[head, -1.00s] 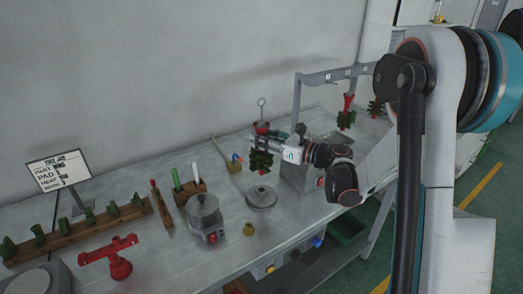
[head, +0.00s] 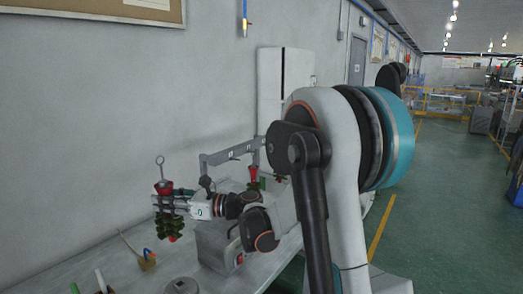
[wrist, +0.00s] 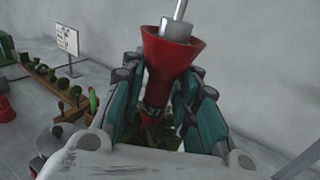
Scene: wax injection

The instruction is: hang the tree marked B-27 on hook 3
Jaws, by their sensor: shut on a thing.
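My gripper (head: 178,206) is shut on a wax tree with a red funnel-shaped base on top, a metal rod with a ring, and green wax pieces below. The tree (head: 168,228) hangs upright above the bench. In the wrist view the tree (wrist: 166,62) sits between the teal finger pads, and "27" reads on its red stem; the rest of the mark is hidden. The hook rail (head: 232,153) stands behind and right of my gripper. Its small number plates are too small to read surely. Another red and green tree (head: 253,176) hangs from the rail, partly hidden by my arm.
A grey machine box (head: 218,245) stands on the bench below my arm. In the wrist view, a wooden rack of green pieces (wrist: 50,75) and a sign (wrist: 67,40) stand at the left.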

